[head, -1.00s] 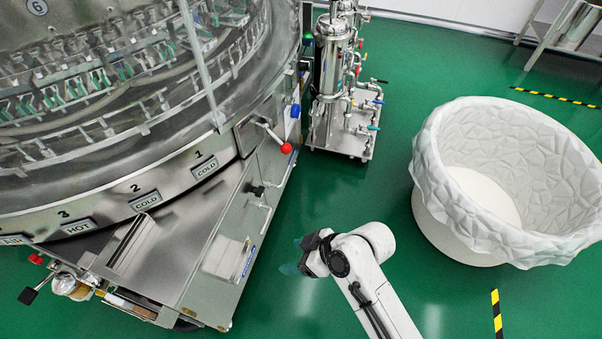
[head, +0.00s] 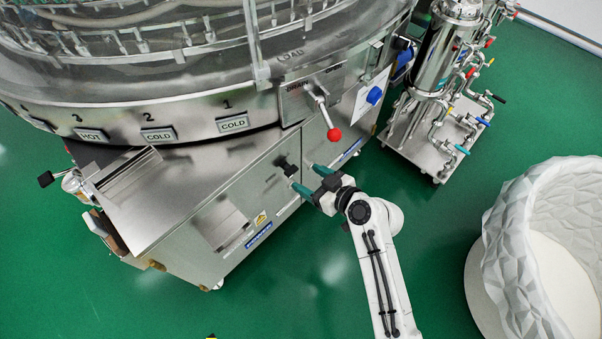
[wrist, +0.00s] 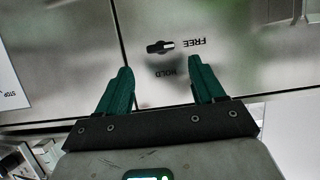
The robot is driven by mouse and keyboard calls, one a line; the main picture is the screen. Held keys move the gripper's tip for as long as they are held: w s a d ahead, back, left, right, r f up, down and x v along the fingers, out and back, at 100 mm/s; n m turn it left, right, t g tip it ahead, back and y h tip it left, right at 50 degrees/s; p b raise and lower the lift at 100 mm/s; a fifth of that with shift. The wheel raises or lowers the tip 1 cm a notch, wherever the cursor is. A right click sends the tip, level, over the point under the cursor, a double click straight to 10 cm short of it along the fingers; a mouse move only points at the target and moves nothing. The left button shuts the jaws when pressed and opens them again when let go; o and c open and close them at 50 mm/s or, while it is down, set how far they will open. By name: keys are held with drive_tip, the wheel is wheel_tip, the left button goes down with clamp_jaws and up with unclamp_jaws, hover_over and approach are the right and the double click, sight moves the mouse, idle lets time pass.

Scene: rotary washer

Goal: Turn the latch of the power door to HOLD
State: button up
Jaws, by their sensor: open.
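In the wrist view the latch (wrist: 161,47) is a small dark and silver turn piece on the metal door (wrist: 220,60). Its silver end points right, toward the word FREE. The word HOLD sits below it; both labels appear upside down. My gripper (wrist: 161,67) is open, with one green finger to either side of and below the latch, not visibly touching it. In the head view my gripper (head: 307,178) is at the front of the washer cabinet (head: 220,200). A small black fitting (head: 286,166) shows beside its fingertips; I cannot tell whether that is the latch.
A lever with a red ball (head: 333,134) sticks out above my gripper, with a blue knob (head: 374,95) to its right. A steel pipe unit (head: 440,80) stands at the upper right and a large white tub (head: 500,250) at the right. Green floor is clear below the cabinet.

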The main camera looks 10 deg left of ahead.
sight(292, 170)
drive_tip(key=x, duration=0.4)
drive_tip(key=shift+w+a+f+b, duration=0.15)
drive_tip(key=shift+a+f+b, duration=0.05)
drive_tip(key=shift+a+b, duration=0.2)
drive_tip(key=c, duration=1.1)
drive_tip(key=shift+o, duration=0.2)
